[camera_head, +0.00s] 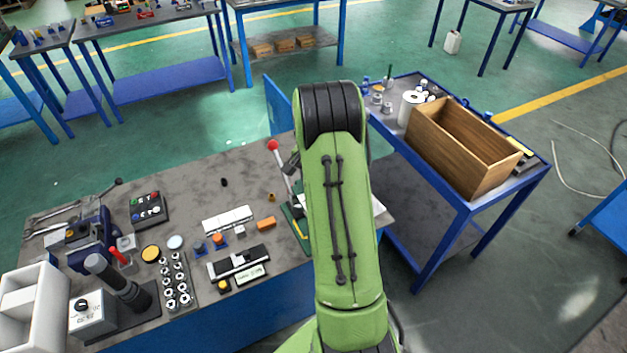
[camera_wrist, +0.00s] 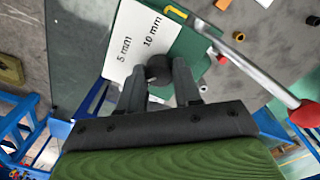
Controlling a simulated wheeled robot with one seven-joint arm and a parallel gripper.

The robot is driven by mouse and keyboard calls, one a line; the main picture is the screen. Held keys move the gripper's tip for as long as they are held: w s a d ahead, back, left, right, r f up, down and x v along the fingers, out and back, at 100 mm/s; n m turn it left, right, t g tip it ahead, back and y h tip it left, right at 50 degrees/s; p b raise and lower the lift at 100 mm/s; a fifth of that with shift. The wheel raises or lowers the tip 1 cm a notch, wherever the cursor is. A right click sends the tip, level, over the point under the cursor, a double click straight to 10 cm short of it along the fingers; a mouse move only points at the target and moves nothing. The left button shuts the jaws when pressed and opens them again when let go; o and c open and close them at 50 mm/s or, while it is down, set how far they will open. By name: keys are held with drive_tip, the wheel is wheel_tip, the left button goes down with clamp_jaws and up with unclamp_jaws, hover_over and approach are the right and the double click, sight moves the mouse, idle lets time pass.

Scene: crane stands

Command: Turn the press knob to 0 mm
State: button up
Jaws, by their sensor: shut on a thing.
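The press knob (camera_wrist: 159,66) is a dark round piece in the upper middle of the wrist view. It stands in front of a white dial plate (camera_wrist: 131,32) printed "5 mm" and "10 mm". No "0 mm" mark is visible, and I cannot make out a pointer on the knob. My gripper (camera_wrist: 159,78) is shut on the knob, one finger on either side of it. In the head view my green arm hides the gripper and the knob. The press's green base (camera_head: 293,222) and its lever with a red ball (camera_head: 272,145) show left of my arm.
In the wrist view the metal lever (camera_wrist: 255,72) with a red ball (camera_wrist: 305,114) slants close by on the right. The grey bench (camera_head: 200,183) holds several small parts left of my arm. A wooden box (camera_head: 461,150) stands on a blue table at right.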

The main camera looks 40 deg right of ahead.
drive_tip(key=shift+n, duration=1.2)
drive_tip(key=shift+r+n, duration=0.1)
drive_tip(key=shift+n, duration=0.2)
drive_tip(key=o, duration=1)
drive_tip(key=shift+o, duration=0.2)
wheel_tip(320, 180, up, 16)
drive_tip(key=p, duration=0.2)
drive_tip(key=shift+w+a+f, duration=0.15)
drive_tip(key=shift+f, duration=0.05)
